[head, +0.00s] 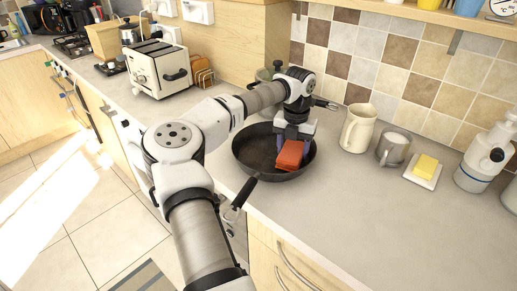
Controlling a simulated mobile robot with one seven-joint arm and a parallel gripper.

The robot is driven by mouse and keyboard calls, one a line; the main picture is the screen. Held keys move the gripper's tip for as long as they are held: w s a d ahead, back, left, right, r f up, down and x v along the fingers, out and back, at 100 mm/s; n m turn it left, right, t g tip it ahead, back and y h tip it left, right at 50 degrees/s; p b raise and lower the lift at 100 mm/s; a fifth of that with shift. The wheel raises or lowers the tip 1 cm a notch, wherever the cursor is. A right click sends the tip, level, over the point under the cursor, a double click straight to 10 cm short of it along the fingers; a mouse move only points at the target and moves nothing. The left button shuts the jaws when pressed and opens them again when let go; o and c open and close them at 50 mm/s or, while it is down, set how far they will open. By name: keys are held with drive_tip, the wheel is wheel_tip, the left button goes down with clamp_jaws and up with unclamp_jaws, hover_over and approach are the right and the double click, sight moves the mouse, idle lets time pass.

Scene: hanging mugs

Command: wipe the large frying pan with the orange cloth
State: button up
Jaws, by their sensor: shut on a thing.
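The large frying pan (249,150) is black and sits on the grey counter with its handle pointing to the lower left. The orange cloth (290,155) looks like a thick folded block and is over the right part of the pan. My gripper (291,143) points down over the pan and is shut on the cloth. My wrist hides the pan's back right part. I cannot tell whether the cloth touches the pan's bottom.
A cream jug (357,128) and a grey mug (393,148) stand right of the pan. Farther right is a yellow block (426,166) on a white dish (422,181). A toaster (160,68) stands back left. The counter in front of the mugs is clear.

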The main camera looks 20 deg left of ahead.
drive_tip(key=shift+r, duration=0.15)
drive_tip(key=shift+r+p, duration=0.45)
drive_tip(key=shift+r, duration=0.2)
drive_tip(key=shift+r, duration=0.1)
drive_tip(key=shift+r+p, duration=0.95)
drive_tip(key=shift+r, duration=0.45)
drive_tip(key=shift+r, duration=0.1)
drive_tip(key=shift+r+p, duration=1.25)
drive_tip(key=shift+r, duration=0.7)
